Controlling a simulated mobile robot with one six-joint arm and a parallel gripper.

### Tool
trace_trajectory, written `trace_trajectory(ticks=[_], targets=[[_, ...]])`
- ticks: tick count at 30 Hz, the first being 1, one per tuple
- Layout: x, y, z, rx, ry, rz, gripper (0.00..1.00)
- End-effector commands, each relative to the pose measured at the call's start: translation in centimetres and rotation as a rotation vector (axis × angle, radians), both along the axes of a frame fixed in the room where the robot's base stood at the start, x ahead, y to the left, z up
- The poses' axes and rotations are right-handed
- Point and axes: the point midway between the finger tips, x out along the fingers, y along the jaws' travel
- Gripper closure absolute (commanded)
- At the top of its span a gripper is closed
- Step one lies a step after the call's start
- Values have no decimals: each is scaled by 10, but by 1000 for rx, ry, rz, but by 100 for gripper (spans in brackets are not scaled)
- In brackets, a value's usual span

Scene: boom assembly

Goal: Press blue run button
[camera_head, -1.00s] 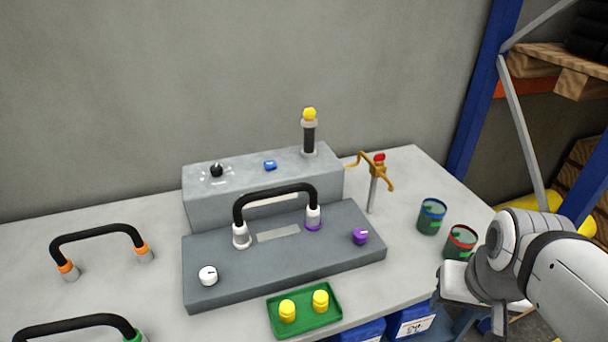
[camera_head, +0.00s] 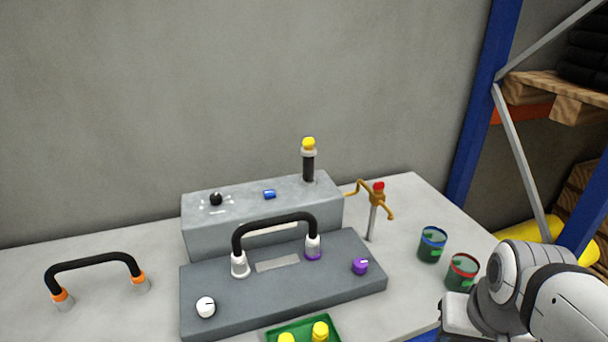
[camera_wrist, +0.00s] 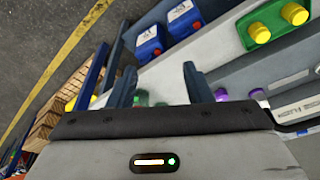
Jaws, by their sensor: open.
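The blue run button (camera_head: 269,194) is on top of the raised grey rear box (camera_head: 205,240), right of a black knob (camera_head: 216,199). In the head view only my arm's wrist shows, at the lower right, well away from the button. In the wrist view my gripper (camera_wrist: 158,85) is open and empty, its two dark fingers apart. The blue button does not show in the wrist view.
A black handle (camera_head: 275,218) arches over the front panel (camera_head: 225,318), beside a white knob (camera_head: 206,307) and a purple knob (camera_head: 360,266). A yellow-topped post (camera_head: 308,165), a red-topped valve (camera_head: 376,205), and blue-rimmed (camera_head: 432,246) and red-rimmed (camera_head: 461,272) cups stand right.

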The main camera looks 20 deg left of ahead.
Motion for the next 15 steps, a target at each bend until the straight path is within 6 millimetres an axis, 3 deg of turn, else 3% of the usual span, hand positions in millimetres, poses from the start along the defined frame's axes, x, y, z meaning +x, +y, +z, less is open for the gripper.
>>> trace_trajectory(ticks=[15], targets=[[0,0,0,0,0,0,97]])
